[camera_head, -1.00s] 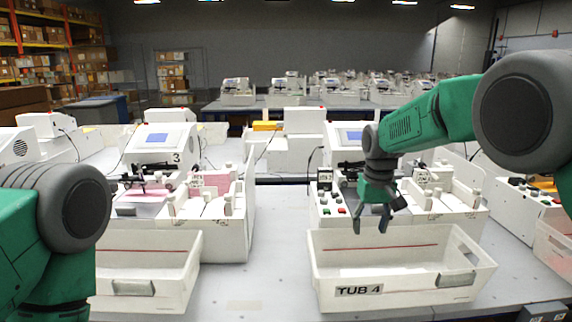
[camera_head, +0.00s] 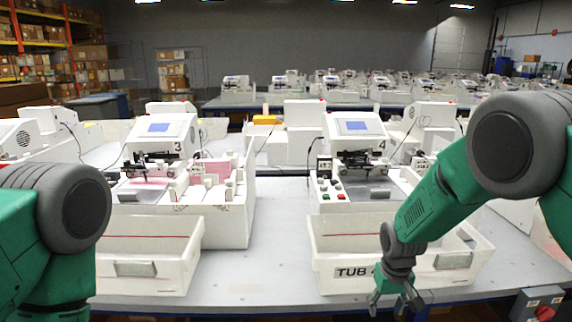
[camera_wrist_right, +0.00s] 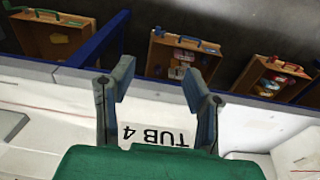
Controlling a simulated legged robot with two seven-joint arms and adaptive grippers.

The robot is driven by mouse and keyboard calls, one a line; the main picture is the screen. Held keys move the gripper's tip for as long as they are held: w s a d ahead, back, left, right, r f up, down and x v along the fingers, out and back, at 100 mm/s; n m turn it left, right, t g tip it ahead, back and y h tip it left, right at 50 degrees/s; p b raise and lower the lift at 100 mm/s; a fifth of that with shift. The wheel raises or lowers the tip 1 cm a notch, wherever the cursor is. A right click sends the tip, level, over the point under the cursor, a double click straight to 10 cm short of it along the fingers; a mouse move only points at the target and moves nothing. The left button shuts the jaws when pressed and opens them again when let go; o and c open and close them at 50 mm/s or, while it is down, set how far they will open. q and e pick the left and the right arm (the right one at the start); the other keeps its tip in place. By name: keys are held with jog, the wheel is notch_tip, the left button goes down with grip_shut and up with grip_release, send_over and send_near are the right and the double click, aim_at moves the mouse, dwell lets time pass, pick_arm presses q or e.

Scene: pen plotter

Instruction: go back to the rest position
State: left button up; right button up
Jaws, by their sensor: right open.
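My right gripper (camera_head: 396,302) is open and empty, hanging in front of the white tub marked TUB 4 (camera_head: 333,238). Its two fingers also show in the right wrist view (camera_wrist_right: 158,85), spread apart, with the tub's label (camera_wrist_right: 157,135) between and beyond them. In the head view the forearm and gripper cover part of the tub's front and label. My left arm shows at the lower left of the head view, but its gripper is out of frame. Plotter 4 (camera_head: 356,126) stands behind the tub, its screen and control buttons in sight.
Plotter 3 (camera_head: 160,130) and its white tub (camera_head: 150,226) stand to the left on the grey table (camera_head: 257,270). A grey-and-red switch box (camera_head: 537,304) is at the lower right. In the wrist view, several orange cases (camera_wrist_right: 180,55) lie below, past a blue bar (camera_wrist_right: 100,42).

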jog(key=s+d+f+b, duration=0.2)
jog(key=s+f+b, duration=0.1)
jog(key=s+f, duration=0.65)
jog(key=s+d+f+b, duration=0.2)
jog(key=s+f, duration=0.7)
jog(key=s, duration=0.2)
jog(key=s+f+b, duration=0.1)
jog(key=s+b, duration=0.3)
jog(key=s, duration=1.3)
jog(key=shift+d+f, duration=0.25)
jog(key=shift+f, duration=0.15)
